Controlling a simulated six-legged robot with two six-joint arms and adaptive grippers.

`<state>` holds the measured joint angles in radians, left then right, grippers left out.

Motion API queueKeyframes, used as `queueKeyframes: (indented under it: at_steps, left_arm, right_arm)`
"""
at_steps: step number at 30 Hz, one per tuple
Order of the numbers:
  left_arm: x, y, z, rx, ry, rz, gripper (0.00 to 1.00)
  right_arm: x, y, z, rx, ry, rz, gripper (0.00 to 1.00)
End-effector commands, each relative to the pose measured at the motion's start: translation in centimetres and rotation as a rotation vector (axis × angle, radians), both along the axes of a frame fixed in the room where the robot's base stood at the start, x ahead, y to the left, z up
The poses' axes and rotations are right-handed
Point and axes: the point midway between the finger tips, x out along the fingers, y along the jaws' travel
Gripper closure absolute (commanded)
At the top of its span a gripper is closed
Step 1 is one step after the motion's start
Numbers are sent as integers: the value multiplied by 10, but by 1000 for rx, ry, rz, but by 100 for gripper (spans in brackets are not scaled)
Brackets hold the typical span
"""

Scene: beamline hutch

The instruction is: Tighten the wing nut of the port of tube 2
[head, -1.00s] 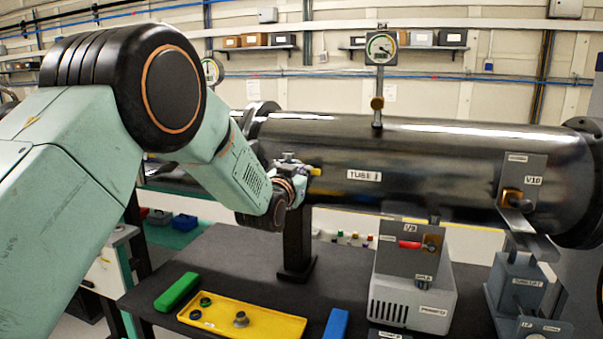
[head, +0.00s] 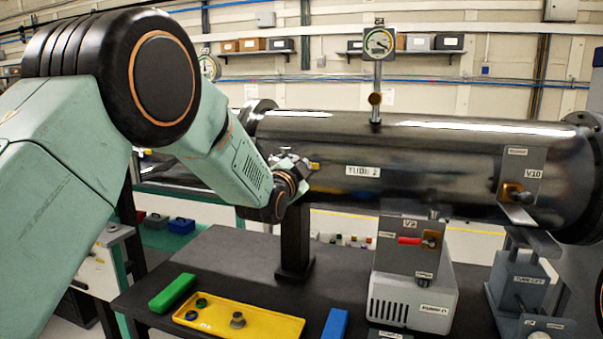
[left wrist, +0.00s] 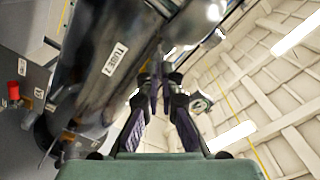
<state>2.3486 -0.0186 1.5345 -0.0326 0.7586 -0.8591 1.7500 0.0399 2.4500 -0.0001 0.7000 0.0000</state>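The large dark tube (head: 430,155) lies across the head view. Its label (head: 363,171) reads TUBE, with a blurred last character. The label also shows in the left wrist view (left wrist: 115,59). My left gripper (head: 297,165) is at the tube's left part, close against its near side. A small yellow piece (head: 314,166) shows just right of it. In the left wrist view the two fingers of my left gripper (left wrist: 158,80) come close together at their tips. The port and its wing nut are not clearly visible there, and I cannot tell whether the fingers hold anything. My right gripper is out of view.
A yellow tray (head: 255,322) with small round parts lies on the dark table (head: 235,260), between a green block (head: 172,293) and a blue block (head: 335,324). A grey pump box (head: 412,300) stands below the tube. A gauge (head: 379,42) rises above it.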

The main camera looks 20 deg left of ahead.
Motion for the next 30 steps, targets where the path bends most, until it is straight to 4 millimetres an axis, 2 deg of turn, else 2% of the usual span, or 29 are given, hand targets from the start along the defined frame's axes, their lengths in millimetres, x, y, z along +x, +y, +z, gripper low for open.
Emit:
queueKeyframes:
  at_steps: [30]
  left_arm:
    - [-1, -2, -14, 955, -30, -2, 100]
  right_arm:
    - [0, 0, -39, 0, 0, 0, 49]
